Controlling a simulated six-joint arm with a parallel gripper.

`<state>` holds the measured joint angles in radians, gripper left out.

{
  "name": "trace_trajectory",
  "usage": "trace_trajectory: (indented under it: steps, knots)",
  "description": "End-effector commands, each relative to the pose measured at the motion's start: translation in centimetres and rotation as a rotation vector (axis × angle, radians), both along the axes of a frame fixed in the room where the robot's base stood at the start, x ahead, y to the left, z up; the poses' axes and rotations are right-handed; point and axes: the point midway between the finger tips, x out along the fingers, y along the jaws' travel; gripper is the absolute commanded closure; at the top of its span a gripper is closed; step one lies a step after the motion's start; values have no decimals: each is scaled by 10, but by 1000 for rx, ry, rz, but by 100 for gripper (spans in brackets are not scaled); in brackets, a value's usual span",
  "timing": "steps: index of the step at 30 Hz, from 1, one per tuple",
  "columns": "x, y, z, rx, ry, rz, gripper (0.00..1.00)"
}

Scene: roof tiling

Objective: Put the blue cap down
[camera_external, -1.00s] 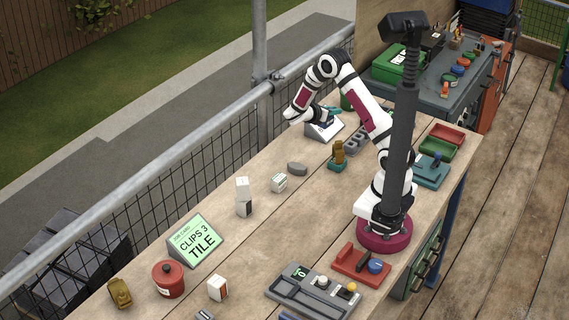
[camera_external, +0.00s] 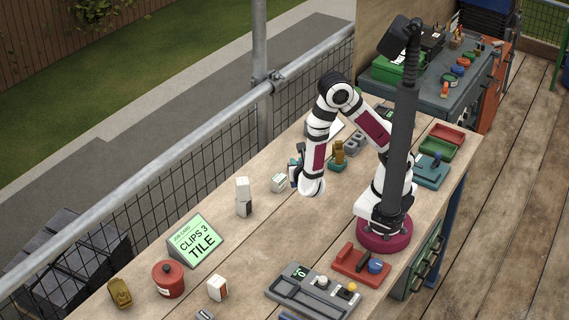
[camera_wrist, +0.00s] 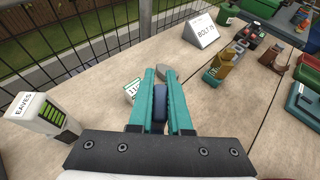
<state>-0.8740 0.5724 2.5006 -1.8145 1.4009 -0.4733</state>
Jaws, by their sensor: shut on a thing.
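The blue cap (camera_wrist: 159,108) shows dark blue between the two teal fingers in the wrist view. My gripper (camera_wrist: 160,92) is shut on it, and the fingers hide its sides. In the external view my gripper (camera_external: 296,176) hangs above the bench, to the right of a small white box with a green label (camera_external: 279,183). The cap cannot be made out there. The gap between cap and bench top cannot be judged.
A white EAVES block (camera_wrist: 40,115) stands at the left in the wrist view. A brass piece on a teal base (camera_wrist: 218,70) and a white BOLT sign (camera_wrist: 201,31) stand ahead and right. A grey tray (camera_external: 312,291) lies nearer. Bare bench (camera_external: 285,225) lies between.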

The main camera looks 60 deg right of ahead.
Motion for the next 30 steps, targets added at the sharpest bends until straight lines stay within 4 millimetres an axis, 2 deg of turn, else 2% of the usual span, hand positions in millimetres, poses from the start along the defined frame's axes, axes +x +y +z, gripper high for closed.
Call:
trace_trajectory:
  steps: [4,12,15,17,21,24,30]
  knots:
    - [-7,20,-6,-3,-1,45,100]
    - [-2,100,-55,-2,-3,43,100]
    - [-1,117,-65,-2,-3,41,100]
    - [-1,123,-70,-2,-2,41,100]
    - [-1,124,-97,-6,0,40,100]
    - [-1,124,-109,-3,-1,40,100]
    - [0,124,-109,-2,-2,39,100]
